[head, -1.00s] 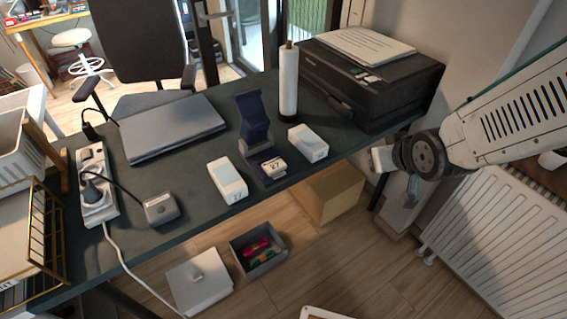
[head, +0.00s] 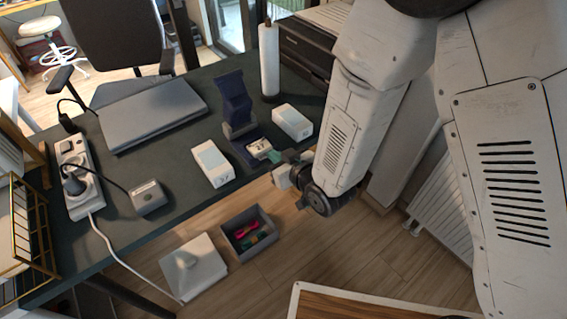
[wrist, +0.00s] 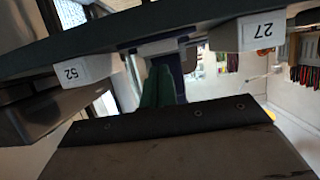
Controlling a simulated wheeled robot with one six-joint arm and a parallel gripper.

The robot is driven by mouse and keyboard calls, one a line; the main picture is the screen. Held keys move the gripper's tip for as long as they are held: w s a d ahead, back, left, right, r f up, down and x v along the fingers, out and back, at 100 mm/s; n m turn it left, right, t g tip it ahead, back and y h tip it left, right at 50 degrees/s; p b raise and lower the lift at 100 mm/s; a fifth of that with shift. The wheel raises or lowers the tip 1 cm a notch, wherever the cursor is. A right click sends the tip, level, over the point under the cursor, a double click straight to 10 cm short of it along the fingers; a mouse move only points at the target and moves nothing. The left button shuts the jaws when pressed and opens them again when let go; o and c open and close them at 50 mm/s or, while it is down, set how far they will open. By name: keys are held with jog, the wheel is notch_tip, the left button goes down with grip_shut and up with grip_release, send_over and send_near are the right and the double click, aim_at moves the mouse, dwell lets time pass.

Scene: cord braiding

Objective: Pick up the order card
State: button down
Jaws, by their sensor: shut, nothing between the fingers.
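The order card (head: 258,146) is a small pale card at the table's front edge, on the low end of a dark blue stand (head: 234,98). In the head view my gripper (head: 273,157) has green fingertips just to the right of the card, close to its edge. I cannot tell whether they touch it. In the wrist view the shut fingertips (wrist: 160,86) point toward the table edge and the blue stand, with nothing between them. The card's print is not readable now.
A white box (head: 212,164) stands left of the card and another (head: 292,123) stands right of it. The wrist view shows a box marked 27 (wrist: 247,34) and one marked 52 (wrist: 72,74). A grey open bin (head: 248,232) stands on the floor below.

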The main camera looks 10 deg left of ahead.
aim_at(263, 150)
jog(key=x, duration=0.3)
jog(key=r+x, duration=0.1)
jog(key=x, duration=0.2)
jog(key=shift+w+a, duration=0.2)
jog(key=shift+f, duration=0.3)
jog(key=shift+d, duration=0.1)
jog(key=shift+s+f, duration=0.1)
